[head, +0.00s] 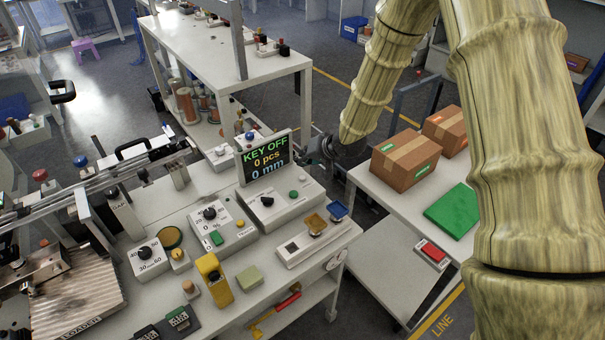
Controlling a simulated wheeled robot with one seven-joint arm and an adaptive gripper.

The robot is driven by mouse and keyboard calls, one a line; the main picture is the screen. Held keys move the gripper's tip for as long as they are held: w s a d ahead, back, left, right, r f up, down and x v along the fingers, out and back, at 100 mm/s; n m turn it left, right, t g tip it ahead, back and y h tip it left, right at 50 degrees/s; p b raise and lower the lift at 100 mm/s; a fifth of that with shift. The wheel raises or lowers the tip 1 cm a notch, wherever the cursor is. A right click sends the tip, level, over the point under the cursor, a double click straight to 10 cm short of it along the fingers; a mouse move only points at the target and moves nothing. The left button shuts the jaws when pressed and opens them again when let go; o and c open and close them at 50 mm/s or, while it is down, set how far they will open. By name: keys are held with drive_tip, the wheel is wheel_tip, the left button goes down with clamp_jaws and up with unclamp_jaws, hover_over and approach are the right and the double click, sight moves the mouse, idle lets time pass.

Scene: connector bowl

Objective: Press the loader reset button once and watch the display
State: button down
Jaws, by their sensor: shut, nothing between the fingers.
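The display (266,160) stands upright on a white control box at the middle of the bench. It reads "KEY OFF", "0 pcs" and "0 mm". The box below it has a black knob (267,201) and a green button (293,194). The "LOADER" label (84,328) is at the bottom left, on a ribbed tray. I cannot tell which button is the loader reset. My gripper (322,150) is the dark part just right of the display, shut and empty, small in view. It appears apart from the buttons.
Boxes with knobs, including a dial box (148,260), and a yellow block (214,279) crowd the bench. At right, a table bears cardboard boxes (405,160), a green mat (455,211) and a red-topped switch (433,252).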

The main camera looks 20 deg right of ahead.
drive_tip(key=shift+r+p, duration=0.6)
drive_tip(key=shift+r, duration=0.4)
drive_tip(key=shift+r, duration=0.1)
